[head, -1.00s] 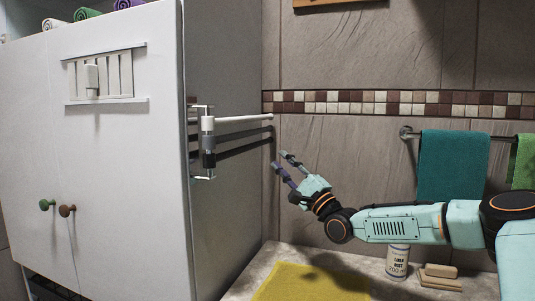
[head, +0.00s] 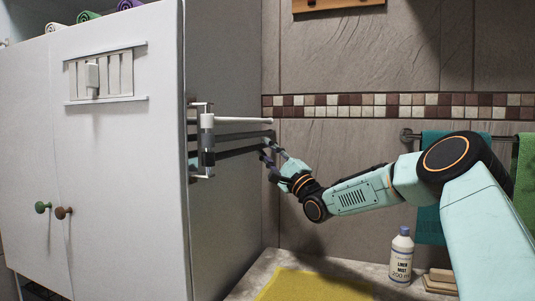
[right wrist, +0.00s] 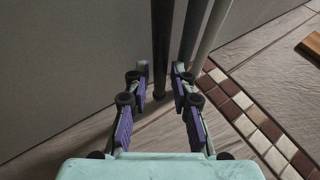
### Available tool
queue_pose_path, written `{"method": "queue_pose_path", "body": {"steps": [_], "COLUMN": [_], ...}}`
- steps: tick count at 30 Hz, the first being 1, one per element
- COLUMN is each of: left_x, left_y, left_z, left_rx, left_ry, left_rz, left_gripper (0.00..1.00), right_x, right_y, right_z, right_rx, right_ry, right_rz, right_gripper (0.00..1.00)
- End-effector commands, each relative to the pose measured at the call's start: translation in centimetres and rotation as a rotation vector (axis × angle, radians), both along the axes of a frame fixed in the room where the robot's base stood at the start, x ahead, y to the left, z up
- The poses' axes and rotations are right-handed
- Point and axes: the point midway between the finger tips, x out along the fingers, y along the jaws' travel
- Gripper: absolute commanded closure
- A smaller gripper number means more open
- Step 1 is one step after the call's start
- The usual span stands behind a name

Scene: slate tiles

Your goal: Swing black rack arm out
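The rack is fixed to the cabinet's grey side, with an upright post (head: 207,140) and several arms reaching toward the tiled wall. The top arm is white (head: 243,121); a dark arm (head: 235,136) sits below it and the lowest, black rack arm (head: 236,151) below that. My right gripper (head: 270,154) is at the far end of the lowest arm. In the right wrist view, my right gripper (right wrist: 160,70) is open, its fingers either side of a dark bar (right wrist: 162,45), with small gaps. Another dark bar and a pale bar pass outside the right finger. My left gripper is out of view.
The white cabinet (head: 120,200) fills the left. The tiled wall (head: 350,50) stands close behind the rack ends. A towel rail with towels, a white bottle (head: 401,258), soap bars (head: 440,281) and a yellow mat (head: 305,287) are at the right and below.

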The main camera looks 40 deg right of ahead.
Motion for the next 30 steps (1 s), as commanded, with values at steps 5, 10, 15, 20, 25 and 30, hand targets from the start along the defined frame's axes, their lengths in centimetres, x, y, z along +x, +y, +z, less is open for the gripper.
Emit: {"method": "queue_pose_path", "body": {"steps": [5, 10, 15, 20, 25, 30], "left_x": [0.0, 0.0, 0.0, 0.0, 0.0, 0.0], "left_y": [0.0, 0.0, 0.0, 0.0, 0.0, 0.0], "left_z": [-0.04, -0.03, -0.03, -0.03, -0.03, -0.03], "left_rx": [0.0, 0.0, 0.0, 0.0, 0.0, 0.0], "left_ry": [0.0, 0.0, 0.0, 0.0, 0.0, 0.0], "left_rz": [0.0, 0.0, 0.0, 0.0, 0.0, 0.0], "left_gripper": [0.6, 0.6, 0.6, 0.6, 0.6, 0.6], "right_x": [0.19, 0.17, 0.17, 0.17, 0.16, 0.16], "right_y": [0.02, 0.01, 0.01, 0.01, 0.01, 0.01], "right_z": [0.12, 0.12, 0.11, 0.11, 0.11, 0.1], "right_rx": [0.001, 0.001, 0.001, 0.0, 0.0, 0.0], "right_ry": [-0.001, -0.001, 0.0, 0.0, 0.0, 0.0], "right_rz": [0.0, 0.0, 0.001, 0.0, 0.0, 0.0], "right_gripper": [0.76, 0.78, 0.92, 1.0, 1.0, 1.0]}}
